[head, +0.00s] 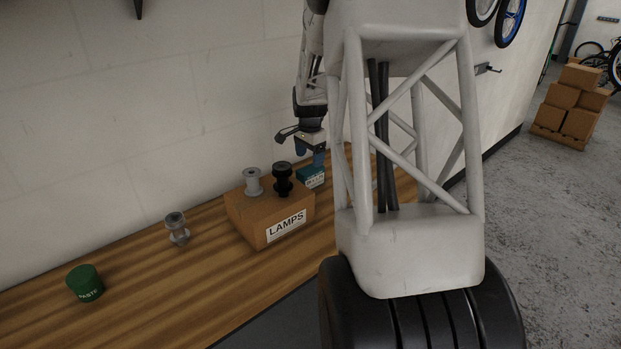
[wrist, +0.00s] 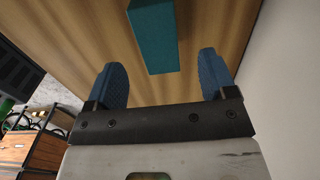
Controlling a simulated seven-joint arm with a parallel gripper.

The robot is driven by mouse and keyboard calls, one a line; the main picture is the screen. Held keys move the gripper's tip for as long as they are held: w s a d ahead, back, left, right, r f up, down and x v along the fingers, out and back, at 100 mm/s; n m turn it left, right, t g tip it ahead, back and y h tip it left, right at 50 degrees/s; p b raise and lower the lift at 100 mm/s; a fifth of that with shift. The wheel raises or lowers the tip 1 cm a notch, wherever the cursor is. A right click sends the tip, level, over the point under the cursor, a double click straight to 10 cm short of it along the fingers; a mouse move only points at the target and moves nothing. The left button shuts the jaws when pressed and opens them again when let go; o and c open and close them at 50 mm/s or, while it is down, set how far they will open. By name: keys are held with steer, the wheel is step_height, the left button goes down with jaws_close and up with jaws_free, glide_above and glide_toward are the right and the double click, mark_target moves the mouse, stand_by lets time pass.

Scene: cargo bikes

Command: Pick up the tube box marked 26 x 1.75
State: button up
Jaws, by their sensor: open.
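A small teal box (head: 309,177) with a white label stands on the wooden bench, just right of and behind the LAMPS box. Its label is too small to read in the head view. In the wrist view the teal box (wrist: 154,38) shows at the top middle, in the gap between the fingers and ahead of their tips, with no contact seen. My gripper (head: 304,150) is at the box's far side or just above it; its open, empty blue fingers show in the wrist view (wrist: 161,62).
The cardboard LAMPS box (head: 262,224) carries a grey hub (head: 253,182) and a black hub (head: 283,180). Another hub (head: 177,229) and a green PASTE tin (head: 85,283) stand on the bench (head: 135,262) to the left. A pale wall (head: 130,120) runs close behind the bench.

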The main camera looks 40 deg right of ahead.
mark_target(310, 169)
steer(key=shift+f, duration=0.1)
steer(key=shift+f, duration=1.15)
steer(key=shift+f, duration=0.15)
steer(key=shift+s+f, duration=0.1)
steer(key=shift+f, duration=2.35)
steer(key=shift+c, duration=0.4)
steer(key=c, duration=1)
